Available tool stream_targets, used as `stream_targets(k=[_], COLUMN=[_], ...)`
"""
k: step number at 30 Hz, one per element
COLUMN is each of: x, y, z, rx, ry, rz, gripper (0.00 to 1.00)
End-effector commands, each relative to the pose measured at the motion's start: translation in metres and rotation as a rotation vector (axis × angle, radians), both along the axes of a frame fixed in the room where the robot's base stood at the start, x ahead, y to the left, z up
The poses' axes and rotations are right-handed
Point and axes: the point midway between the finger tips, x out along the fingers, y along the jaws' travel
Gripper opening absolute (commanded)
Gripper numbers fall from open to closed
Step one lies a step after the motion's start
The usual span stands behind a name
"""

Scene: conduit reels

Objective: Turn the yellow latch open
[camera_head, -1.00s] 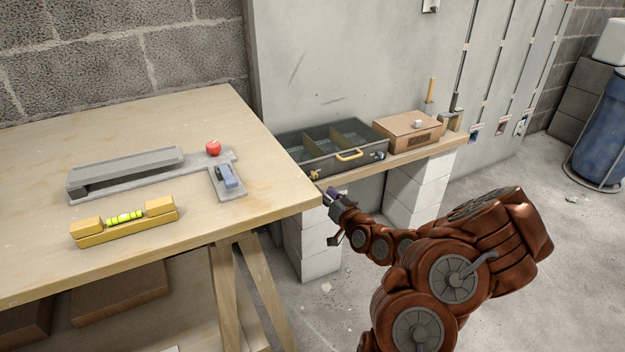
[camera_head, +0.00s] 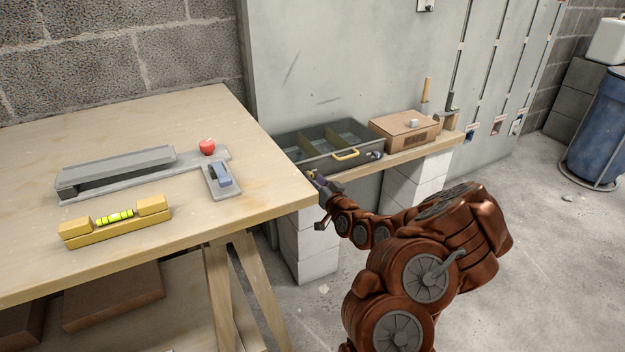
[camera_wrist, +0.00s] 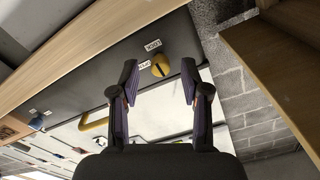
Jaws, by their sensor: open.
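The dark grey tool case (camera_head: 330,163) stands with its compartments uncovered on a low shelf, a yellow handle (camera_head: 346,155) on its front. The yellow latch (camera_wrist: 161,65) is a round knob with a dark bar on the case's front face. Labels reading LOCK (camera_wrist: 153,45) and OPEN (camera_wrist: 144,65) sit beside it. In the head view the latch (camera_head: 313,174) is a tiny yellow spot at the front's left end. My gripper (camera_wrist: 160,82) is open and empty, its fingers apart on either side of the latch in the wrist picture. Contact cannot be made out; the latch's exact angle is unclear.
The wooden workbench (camera_head: 110,265) lies close to the left of my gripper, its corner near the case. A cardboard box (camera_head: 405,130) stands right of the case.

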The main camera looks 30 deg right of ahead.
Motion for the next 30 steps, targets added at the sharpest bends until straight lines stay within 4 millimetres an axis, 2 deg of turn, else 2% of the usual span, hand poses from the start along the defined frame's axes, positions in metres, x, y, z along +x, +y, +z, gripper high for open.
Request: stream_targets(k=[7,19,30], x=[0.012,0.014,0.014], y=[0.000,-0.001,-0.001], z=[0.000,0.000,0.000], rx=[0.002,0.003,0.002], ry=[0.001,0.000,0.000], rz=[0.000,-0.001,-0.001], gripper=[0.46,0.45,0.07])
